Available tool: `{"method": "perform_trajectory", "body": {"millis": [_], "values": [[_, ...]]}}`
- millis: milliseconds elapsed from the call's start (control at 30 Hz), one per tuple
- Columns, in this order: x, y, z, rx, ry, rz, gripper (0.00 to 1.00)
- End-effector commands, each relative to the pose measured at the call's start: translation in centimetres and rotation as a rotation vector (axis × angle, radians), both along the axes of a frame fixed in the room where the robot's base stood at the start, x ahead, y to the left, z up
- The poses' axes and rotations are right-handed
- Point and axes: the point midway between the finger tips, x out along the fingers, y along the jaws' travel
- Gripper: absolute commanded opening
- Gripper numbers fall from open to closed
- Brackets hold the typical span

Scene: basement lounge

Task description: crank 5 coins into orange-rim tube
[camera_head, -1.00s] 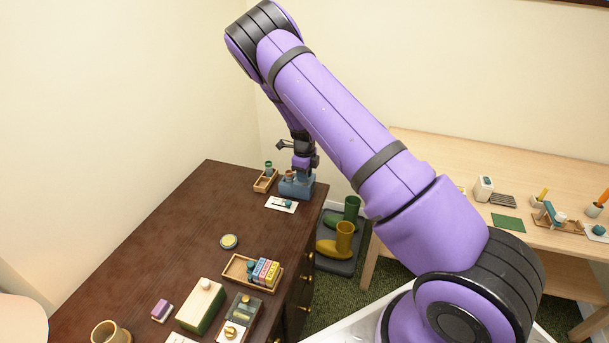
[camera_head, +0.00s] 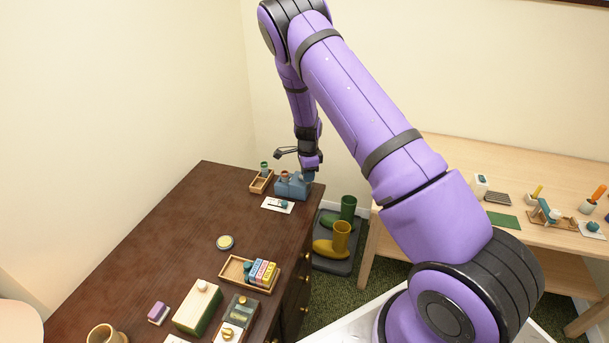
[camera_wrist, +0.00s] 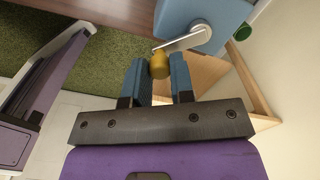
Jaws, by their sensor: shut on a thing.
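The blue coin device (camera_head: 291,190) stands at the far right corner of the dark desk; its blue side also shows in the wrist view (camera_wrist: 207,12). A small tube with an orange-brown rim (camera_head: 284,175) shows at its top left. A grey crank arm (camera_wrist: 184,41) runs from a round hub on the device's side to a brass knob (camera_wrist: 160,67). My gripper (camera_wrist: 160,64) is shut on this knob, with one blue finger on each side. In the head view my gripper (camera_head: 308,175) is at the device's right side. Coins cannot be made out.
A wooden tray (camera_head: 261,183) with a green tube (camera_head: 264,168) stands left of the device, and a white card (camera_head: 277,205) lies in front. Boots (camera_head: 341,238) stand on the floor right of the desk.

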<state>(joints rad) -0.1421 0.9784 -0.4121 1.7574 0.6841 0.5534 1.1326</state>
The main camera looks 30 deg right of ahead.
Motion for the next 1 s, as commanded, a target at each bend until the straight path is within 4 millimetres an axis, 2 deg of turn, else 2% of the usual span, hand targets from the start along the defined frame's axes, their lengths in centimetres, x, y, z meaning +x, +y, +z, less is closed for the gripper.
{"method": "perform_trajectory", "body": {"millis": [467, 1000], "values": [[0.5, -2.1, 0.0, 0.000, -0.001, 0.451, 0.00], [1.9, -3.7, 0.0, -0.001, -0.001, 0.965, 0.00]]}}
